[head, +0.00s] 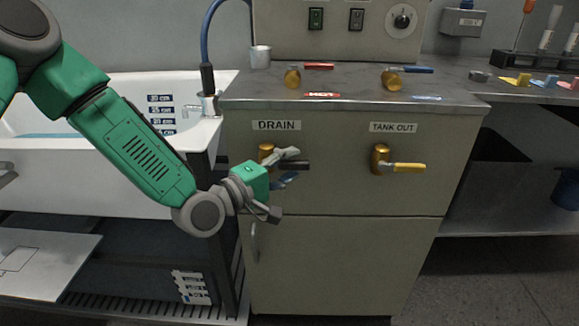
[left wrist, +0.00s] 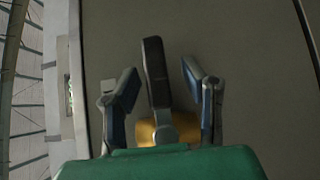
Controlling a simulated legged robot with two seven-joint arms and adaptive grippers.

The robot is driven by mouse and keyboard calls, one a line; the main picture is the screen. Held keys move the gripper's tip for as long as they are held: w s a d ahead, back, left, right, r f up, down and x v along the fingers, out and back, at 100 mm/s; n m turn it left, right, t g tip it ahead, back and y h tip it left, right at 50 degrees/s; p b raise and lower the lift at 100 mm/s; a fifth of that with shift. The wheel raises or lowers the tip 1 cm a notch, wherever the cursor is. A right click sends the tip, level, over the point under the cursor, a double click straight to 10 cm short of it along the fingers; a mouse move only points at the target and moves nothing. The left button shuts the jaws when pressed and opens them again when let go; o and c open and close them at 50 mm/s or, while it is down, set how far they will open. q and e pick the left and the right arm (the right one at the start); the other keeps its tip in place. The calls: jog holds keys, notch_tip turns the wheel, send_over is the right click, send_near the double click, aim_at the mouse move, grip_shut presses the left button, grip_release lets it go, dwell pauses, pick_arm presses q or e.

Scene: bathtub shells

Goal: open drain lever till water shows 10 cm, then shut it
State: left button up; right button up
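The drain valve (head: 266,152) is brass, under the DRAIN label on the cabinet front. Its black lever (head: 296,165) points right, about level. My left gripper (head: 284,182) is open at this lever. In the left wrist view the lever (left wrist: 155,72) stands between the two blue-padded fingers (left wrist: 162,92), with a gap on each side. The white tub (head: 70,175) holds bluish water (head: 50,136), partly hidden by my left arm. The depth marks (head: 160,110) are on the tub's inner wall; the waterline is low, near the lowest marks. My right gripper is not in view.
The TANK OUT valve (head: 380,158) with a yellow lever (head: 407,168) is to the right. Red (head: 319,66) and blue (head: 417,69) levers lie on the counter (head: 350,85). A cabinet handle (head: 255,243) is below. A second set of marks (head: 192,287) is under the tub.

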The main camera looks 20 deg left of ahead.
pick_arm(q)
jog(key=shift+c, duration=0.5)
jog(key=shift+d, duration=0.15)
grip_shut()
jog(key=shift+m+g+p, duration=0.3)
jog(key=shift+p, duration=0.45)
jog(key=f+m+g+y+p, duration=0.1)
jog(key=p, duration=0.3)
jog(key=a+f+m+g+y+p, duration=0.1)
jog(key=m+y+p, duration=0.1)
jog(key=p, duration=0.2)
jog(key=f+m+g+y+p, duration=0.1)
jog(key=m+g+y+p, duration=0.1)
jog(key=p, duration=0.2)
jog(key=shift+s+a+f+p, duration=0.3)
jog(key=shift+s+f, duration=0.05)
jog(key=shift+f, duration=0.15)
jog(key=shift+s, duration=0.1)
